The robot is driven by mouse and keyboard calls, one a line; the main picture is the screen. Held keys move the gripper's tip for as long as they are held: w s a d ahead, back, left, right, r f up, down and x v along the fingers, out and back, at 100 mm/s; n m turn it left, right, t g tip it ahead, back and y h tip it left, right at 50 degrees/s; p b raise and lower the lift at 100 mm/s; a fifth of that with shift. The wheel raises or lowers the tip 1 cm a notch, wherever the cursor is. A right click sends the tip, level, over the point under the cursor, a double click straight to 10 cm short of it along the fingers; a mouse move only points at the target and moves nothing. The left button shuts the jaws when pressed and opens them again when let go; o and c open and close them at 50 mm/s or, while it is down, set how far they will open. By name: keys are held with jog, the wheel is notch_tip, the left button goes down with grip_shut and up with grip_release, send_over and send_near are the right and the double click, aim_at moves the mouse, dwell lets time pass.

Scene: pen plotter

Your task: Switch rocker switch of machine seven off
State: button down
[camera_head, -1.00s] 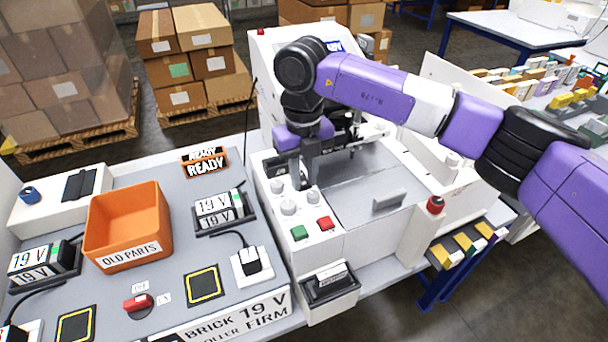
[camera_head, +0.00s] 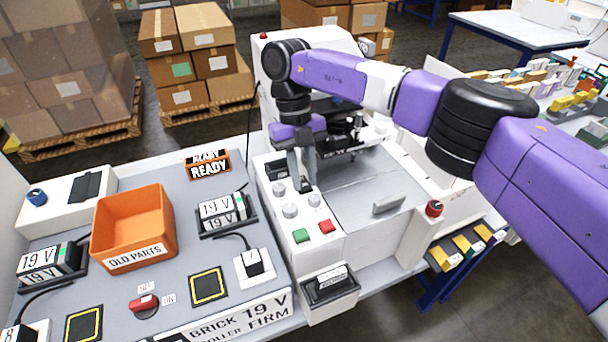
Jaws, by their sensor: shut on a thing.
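The white machine (camera_head: 325,245) has a control panel on its left side with grey-white knobs (camera_head: 290,210), a green button (camera_head: 300,236) and a red button (camera_head: 327,226). A small black part (camera_head: 276,169) sits at the panel's far end; I cannot tell whether it is the rocker switch or which way it is set. My gripper (camera_head: 303,187) points down at the panel, just right of that black part and among the knobs. Its fingers are close together, on something too small to make out.
An orange bin (camera_head: 133,228) labelled old parts, a "READY" sign (camera_head: 208,165) and a red rotary switch (camera_head: 143,303) stand on the grey bench left of the machine. A red stop button (camera_head: 433,208) is on the machine's right. My arm reaches in over the machine's right side.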

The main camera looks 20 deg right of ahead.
jog(key=c, duration=1.2)
grip_release()
jog(key=b+v, duration=0.1)
jog(key=v, duration=0.6)
jog(key=shift+w+r, duration=0.15)
jog(key=shift+r, duration=0.25)
